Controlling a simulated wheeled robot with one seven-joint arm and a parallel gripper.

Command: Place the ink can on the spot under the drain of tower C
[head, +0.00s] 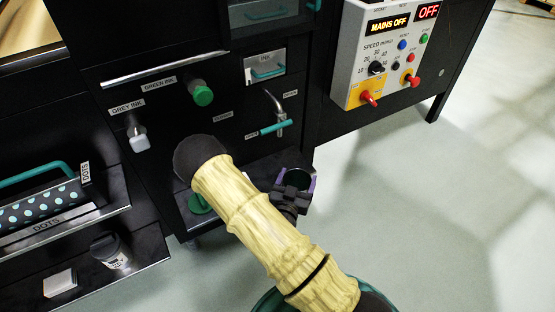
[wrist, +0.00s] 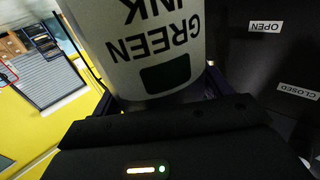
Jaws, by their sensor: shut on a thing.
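My gripper (head: 292,190) is shut on the ink can (head: 298,178), a can with a dark green top in the head view. In the wrist view the white can (wrist: 150,35) fills the upper middle, with "GREEN INK" upside down and a dark patch on its side. The drain tap (head: 281,118) has a silver spout and a teal lever, on the black tower front above and left of the can. Its OPEN (wrist: 266,27) and CLOSED (wrist: 299,92) labels show at the right in the wrist view. The spot under the drain cannot be made out.
A dark low shelf (head: 250,175) runs below the tap, partly behind my arm. A green round thing (head: 200,204) sits at its left. A control box (head: 385,55) reads "MAINS OFF". A dark jar (head: 110,250) stands on the lower left shelf. Floor at right is clear.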

